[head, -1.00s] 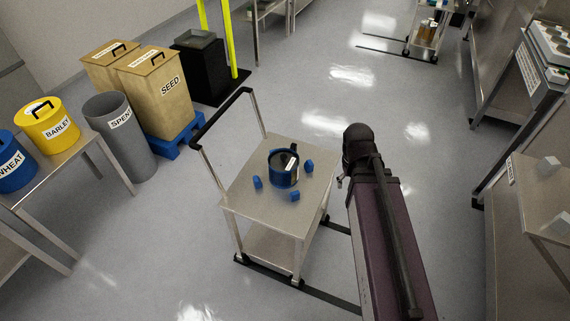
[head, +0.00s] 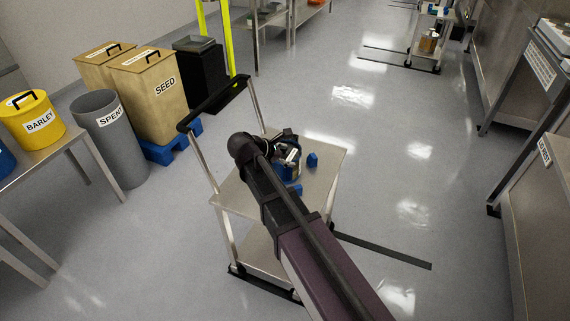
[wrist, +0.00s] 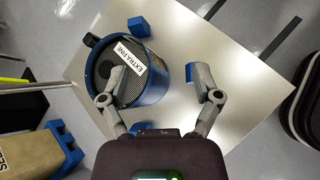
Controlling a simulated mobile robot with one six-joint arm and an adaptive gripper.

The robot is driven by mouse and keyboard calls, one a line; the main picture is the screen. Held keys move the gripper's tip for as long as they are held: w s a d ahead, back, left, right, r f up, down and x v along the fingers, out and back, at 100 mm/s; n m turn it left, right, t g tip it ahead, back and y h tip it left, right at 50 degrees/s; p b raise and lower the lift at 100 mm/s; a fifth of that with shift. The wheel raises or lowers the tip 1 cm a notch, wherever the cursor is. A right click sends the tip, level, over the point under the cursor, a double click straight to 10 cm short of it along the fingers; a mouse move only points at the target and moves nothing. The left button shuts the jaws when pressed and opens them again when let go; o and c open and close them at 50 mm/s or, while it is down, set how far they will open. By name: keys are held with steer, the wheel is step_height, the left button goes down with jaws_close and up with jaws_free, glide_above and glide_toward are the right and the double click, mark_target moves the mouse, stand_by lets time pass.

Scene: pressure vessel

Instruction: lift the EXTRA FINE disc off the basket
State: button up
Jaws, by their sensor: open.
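The blue round basket (wrist: 154,92) stands on a steel cart top. The EXTRA FINE disc (wrist: 133,88), a dark perforated plate with a white label, lies in its top with a dark round spot at its left. In the wrist view my gripper (wrist: 160,98) is open and empty. I cannot tell whether the left finger touches the disc. In the head view my arm partly hides the basket (head: 291,171).
Blue blocks (head: 312,159) stand around the basket on the cart (head: 325,165); another (wrist: 137,27) is near its upper edge in the wrist view. The cart's black handle (head: 215,103) rises at the left. The cart top's right part is clear.

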steer(key=w+a+f+n+t+h+b, duration=0.1)
steer(key=a+n+t+b, duration=0.2)
steer(key=a+n, duration=0.3)
steer(key=a+b, duration=0.1)
steer(key=a, duration=0.3)
steer(key=shift+f+t, duration=0.15)
steer(key=shift+t, duration=0.15)
steer(key=shift+w, duration=0.15)
steer(key=b, duration=0.3)
glide_toward(292, 152)
steer(key=w, duration=0.2)
steer(key=shift+w+d+r, duration=0.1)
steer(key=shift+w+r, duration=0.2)
steer(key=shift+w, duration=0.05)
steer(key=shift+b+x, duration=1)
steer(key=shift+x, duration=1.6)
